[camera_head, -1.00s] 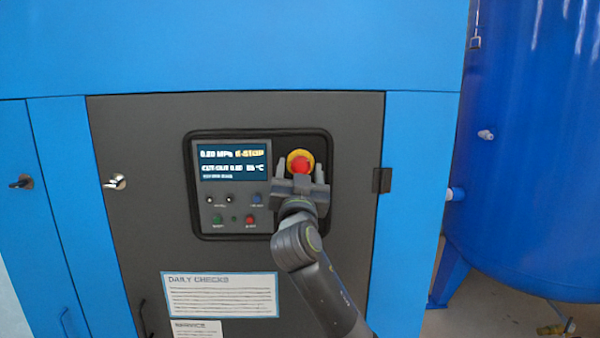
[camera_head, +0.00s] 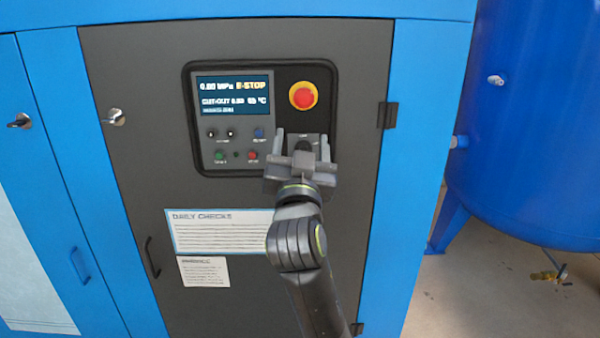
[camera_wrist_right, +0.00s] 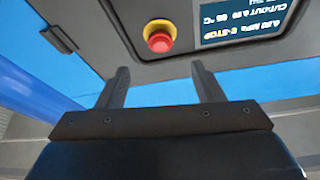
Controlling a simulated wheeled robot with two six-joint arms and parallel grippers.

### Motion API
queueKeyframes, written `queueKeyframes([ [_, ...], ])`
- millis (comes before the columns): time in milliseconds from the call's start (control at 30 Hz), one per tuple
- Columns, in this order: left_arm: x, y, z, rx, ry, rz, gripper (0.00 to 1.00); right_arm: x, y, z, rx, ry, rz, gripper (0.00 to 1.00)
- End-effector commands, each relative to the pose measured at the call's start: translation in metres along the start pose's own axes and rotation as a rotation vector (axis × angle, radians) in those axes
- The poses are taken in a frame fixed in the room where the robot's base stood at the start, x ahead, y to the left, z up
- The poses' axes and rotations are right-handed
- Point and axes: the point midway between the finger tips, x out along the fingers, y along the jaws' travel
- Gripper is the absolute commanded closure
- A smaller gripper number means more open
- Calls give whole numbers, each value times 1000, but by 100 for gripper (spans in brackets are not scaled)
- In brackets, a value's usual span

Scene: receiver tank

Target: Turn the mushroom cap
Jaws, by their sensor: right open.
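The mushroom cap (camera_head: 303,96) is a red knob on a yellow ring, at the right of the dark control panel. My right gripper (camera_head: 302,138) is below it in the head view, open and empty, its two fingers pointing up toward the panel and apart from the cap. In the right wrist view the red cap (camera_wrist_right: 160,42) is clear beyond the two spread fingers (camera_wrist_right: 160,85). The screen (camera_head: 234,95) left of the cap reads E-STOP. My left gripper is not in view.
Small buttons (camera_head: 252,155) sit under the screen. A door latch (camera_head: 113,117), a hinge (camera_head: 387,115) and a handle (camera_head: 151,258) stick out from the cabinet. A blue tank (camera_head: 525,130) stands at the right. The space before the cap is free.

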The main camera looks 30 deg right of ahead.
Motion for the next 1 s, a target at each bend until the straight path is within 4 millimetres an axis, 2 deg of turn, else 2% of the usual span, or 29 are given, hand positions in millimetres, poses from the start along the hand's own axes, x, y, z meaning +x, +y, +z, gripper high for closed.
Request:
queueKeyframes([
  [200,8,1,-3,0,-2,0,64,-31,0,2,5,-3,0,39],
  [400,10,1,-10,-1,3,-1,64,-47,-1,2,3,-2,-2,39],
  [600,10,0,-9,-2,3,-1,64,-53,0,0,0,0,-1,39],
  [1000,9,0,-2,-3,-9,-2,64,-53,0,0,0,0,0,39],
])
